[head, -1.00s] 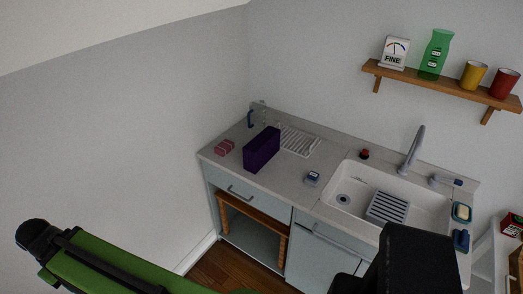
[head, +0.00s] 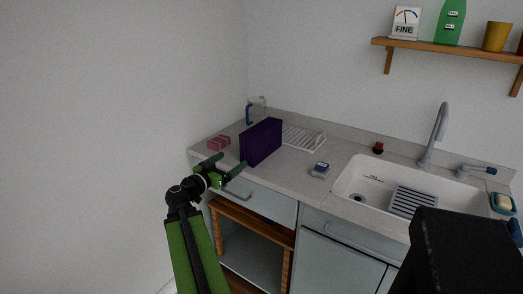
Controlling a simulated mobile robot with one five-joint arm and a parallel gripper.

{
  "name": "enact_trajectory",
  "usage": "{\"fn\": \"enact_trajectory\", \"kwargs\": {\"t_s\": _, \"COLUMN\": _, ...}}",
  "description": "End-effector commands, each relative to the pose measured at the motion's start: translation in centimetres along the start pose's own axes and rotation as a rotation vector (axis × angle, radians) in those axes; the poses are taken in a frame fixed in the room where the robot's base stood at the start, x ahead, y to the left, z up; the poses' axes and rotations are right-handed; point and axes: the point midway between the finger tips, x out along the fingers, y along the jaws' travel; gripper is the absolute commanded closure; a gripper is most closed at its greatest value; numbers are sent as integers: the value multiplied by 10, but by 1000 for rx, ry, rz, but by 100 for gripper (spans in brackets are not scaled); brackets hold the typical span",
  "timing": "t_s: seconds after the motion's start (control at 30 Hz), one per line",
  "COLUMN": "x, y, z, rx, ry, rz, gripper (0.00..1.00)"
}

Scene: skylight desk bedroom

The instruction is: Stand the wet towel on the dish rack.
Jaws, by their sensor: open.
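A white slatted dish rack (head: 304,138) lies on the counter by the back wall, partly hidden behind a dark purple upright block (head: 261,142). I cannot tell for sure which thing is the wet towel. A pink, segmented item (head: 219,143) lies flat at the counter's left end, and the purple block stands to its right. My gripper (head: 233,160) is open and empty, its fingers pointing toward the counter's front left edge. In the picture it is just below the pink item and left of the purple block, with no visible contact.
A clear jug with a blue handle (head: 255,110) stands in the back left corner. A small blue-and-white item (head: 320,170) lies before the sink (head: 364,181), which holds a grey slatted insert (head: 412,201). A shelf (head: 447,46) hangs above. A black part blocks the lower right.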

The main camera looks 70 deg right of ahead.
Motion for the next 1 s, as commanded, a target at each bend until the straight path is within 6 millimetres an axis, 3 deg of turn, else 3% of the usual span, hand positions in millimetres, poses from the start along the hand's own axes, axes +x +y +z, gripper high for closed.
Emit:
{"fn": "enact_trajectory", "kwargs": {"t_s": 0.43, "x": 101, "y": 0, "z": 0, "rx": -2, "ry": -3, "rz": 4, "gripper": 11}}
{"fn": "enact_trajectory", "kwargs": {"t_s": 0.6, "x": 119, "y": 0, "z": 0, "rx": -2, "ry": -3, "rz": 3, "gripper": 11}}
{"fn": "enact_trajectory", "kwargs": {"t_s": 0.83, "x": 126, "y": 0, "z": 0, "rx": -2, "ry": -3, "rz": 3, "gripper": 11}}
{"fn": "enact_trajectory", "kwargs": {"t_s": 1.0, "x": 155, "y": -3, "z": -1, "rx": -2, "ry": -3, "rz": 5, "gripper": 11}}
